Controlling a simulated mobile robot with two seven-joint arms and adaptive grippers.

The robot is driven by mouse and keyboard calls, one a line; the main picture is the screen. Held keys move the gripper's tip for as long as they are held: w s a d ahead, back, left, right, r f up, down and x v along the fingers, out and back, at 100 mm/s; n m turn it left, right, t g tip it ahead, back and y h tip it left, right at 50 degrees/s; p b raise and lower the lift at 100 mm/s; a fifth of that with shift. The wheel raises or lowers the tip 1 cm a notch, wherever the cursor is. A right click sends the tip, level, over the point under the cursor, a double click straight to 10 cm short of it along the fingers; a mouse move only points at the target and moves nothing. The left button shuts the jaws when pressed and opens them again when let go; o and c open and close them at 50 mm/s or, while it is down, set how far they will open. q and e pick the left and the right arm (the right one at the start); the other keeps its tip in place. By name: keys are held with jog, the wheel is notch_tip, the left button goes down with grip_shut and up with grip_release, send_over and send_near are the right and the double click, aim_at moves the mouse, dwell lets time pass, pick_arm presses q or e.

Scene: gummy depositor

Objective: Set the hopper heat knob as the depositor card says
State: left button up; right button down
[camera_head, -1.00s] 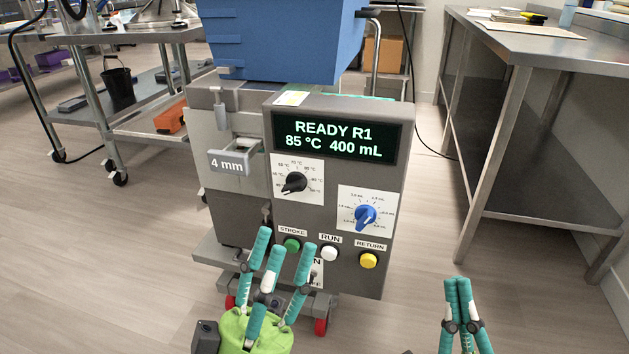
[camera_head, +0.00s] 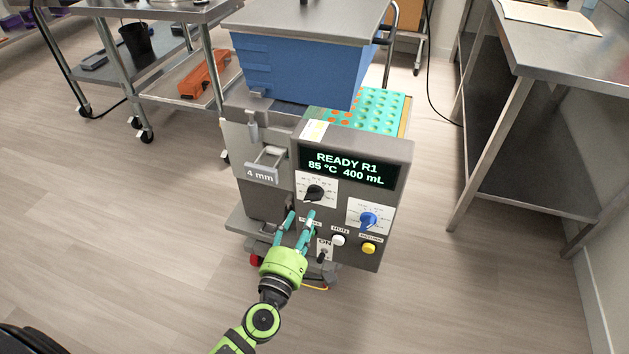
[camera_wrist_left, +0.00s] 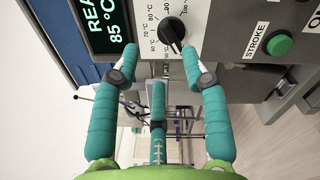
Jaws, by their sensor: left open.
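The depositor (camera_head: 345,150) stands upright on the floor with a lit display (camera_head: 347,168) reading READY R1, 85 °C, 400 mL. The black heat knob (camera_head: 315,192) is on a white temperature dial below the display. It also shows in the left wrist view (camera_wrist_left: 172,28), just beyond the gap between the fingertips. My left gripper (camera_head: 300,215) is open and empty, its fingers pointing at the panel just below the knob. Contact with the knob cannot be told. A small card (camera_head: 314,130) lies on the machine's top edge; its text is too small to read. My right gripper is out of view.
A blue knob (camera_head: 368,220) sits right of the black one. The white RUN button (camera_head: 338,240), yellow RETURN button (camera_head: 368,248) and green STROKE button (camera_wrist_left: 279,44) are close by. A steel table (camera_head: 560,50) stands right; a cart (camera_head: 175,85) stands left.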

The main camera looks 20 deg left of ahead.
aim_at(313, 199)
pick_arm(q)
jog(key=shift+n, duration=0.4)
jog(key=w, duration=0.7)
jog(key=shift+w+f, duration=0.15)
jog(key=shift+f, duration=0.1)
grip_shut()
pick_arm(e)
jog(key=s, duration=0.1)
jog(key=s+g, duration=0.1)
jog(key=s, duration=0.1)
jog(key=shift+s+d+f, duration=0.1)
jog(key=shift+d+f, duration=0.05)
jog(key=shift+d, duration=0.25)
